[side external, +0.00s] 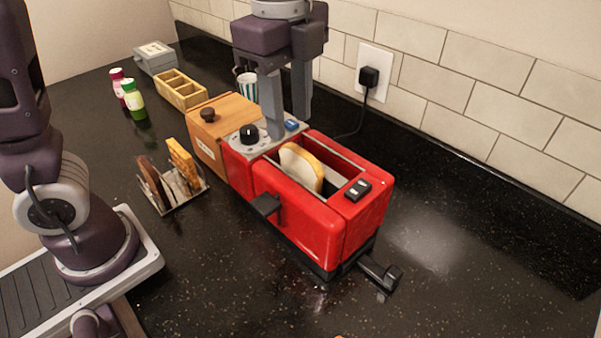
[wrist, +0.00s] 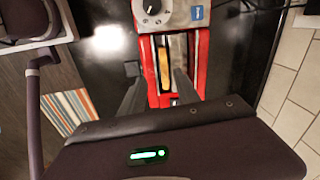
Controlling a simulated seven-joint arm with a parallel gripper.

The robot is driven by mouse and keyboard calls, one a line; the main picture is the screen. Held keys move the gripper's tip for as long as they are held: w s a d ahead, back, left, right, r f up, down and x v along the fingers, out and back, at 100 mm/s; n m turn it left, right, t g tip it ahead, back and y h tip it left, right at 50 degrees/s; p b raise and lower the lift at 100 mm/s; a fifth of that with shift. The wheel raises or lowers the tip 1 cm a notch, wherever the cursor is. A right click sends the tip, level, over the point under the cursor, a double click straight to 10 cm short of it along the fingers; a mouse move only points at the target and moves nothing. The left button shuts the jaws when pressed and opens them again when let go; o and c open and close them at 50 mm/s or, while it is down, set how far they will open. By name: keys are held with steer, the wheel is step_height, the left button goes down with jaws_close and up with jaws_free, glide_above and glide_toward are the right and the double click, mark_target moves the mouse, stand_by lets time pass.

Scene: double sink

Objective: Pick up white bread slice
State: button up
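The white bread slice (side external: 301,166), pale with a tan crust, stands upright in the slot of the red toaster (side external: 310,228), its top sticking out. In the wrist view the slice (wrist: 164,68) shows as a narrow tan strip inside the toaster (wrist: 145,49). My gripper (side external: 288,128) points down above the toaster's knob end, fingers apart and nothing between them. In the side view it is above and a little behind the slice. In the wrist view the fingers of my gripper (wrist: 158,80) show on either side of the toaster slot. The slice's lower part is hidden.
A rack (side external: 174,191) with brown and toasted slices stands left of the toaster. A wooden box (side external: 222,128) adjoins the toaster's far end. Two bottles (side external: 133,101), a yellow divided tray (side external: 181,91) and a striped cup (side external: 247,84) stand behind. Dark counter right of the toaster is clear.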

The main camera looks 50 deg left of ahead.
mark_target(300, 153)
steer(key=shift+w+d+f+m, duration=0.45)
steer(key=shift+d+f+m, duration=0.15)
steer(key=shift+f+m, duration=0.15)
step_height(300, 153, down, 6)
steer(key=shift+f, duration=0.15)
jaws_close()
